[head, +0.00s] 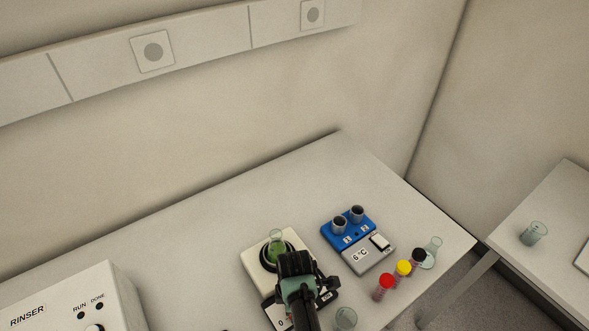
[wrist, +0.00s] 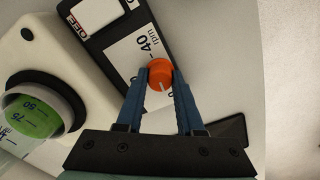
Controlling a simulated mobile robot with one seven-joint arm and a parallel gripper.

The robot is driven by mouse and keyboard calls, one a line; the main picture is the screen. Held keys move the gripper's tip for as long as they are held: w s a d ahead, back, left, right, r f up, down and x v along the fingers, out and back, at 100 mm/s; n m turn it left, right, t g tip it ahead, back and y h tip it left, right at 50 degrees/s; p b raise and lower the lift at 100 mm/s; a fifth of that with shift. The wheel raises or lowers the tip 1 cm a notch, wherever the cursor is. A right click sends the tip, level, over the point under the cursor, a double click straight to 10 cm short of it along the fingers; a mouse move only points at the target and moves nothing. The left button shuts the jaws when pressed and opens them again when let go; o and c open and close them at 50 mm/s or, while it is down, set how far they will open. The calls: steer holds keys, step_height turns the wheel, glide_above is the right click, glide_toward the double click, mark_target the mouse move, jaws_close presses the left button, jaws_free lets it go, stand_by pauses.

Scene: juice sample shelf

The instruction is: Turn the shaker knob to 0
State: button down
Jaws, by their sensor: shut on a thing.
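The shaker (head: 255,262) is a pale box with a dark round platform and a printed front panel; it also shows in the wrist view (wrist: 88,55). A flask of green liquid (head: 276,246) stands on its platform. The orange shaker knob (wrist: 160,72) sits on the white panel beside a "40 rpm" print. A pale mark on the knob points toward the bottom of the wrist view. My gripper (wrist: 161,80) is shut on the knob, one blue finger on each side. In the head view my gripper (head: 298,275) covers the knob. The 0 mark's position against the knob is unclear.
A blue device (head: 348,228) with two dark wells and a "6°C" display stands right of the shaker. Red (head: 383,287), yellow (head: 403,268) and black (head: 418,256) capped vials stand near the table edge. A rinser (head: 75,300) stands at left.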

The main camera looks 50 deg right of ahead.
steer(key=shift+n, duration=0.6)
steer(key=c, duration=0.5)
jaws_free()
steer(key=shift+r, duration=0.1)
step_height(320, 180, up, 13)
steer(key=shift+f+b, duration=0.1)
steer(key=shift+b, duration=0.7)
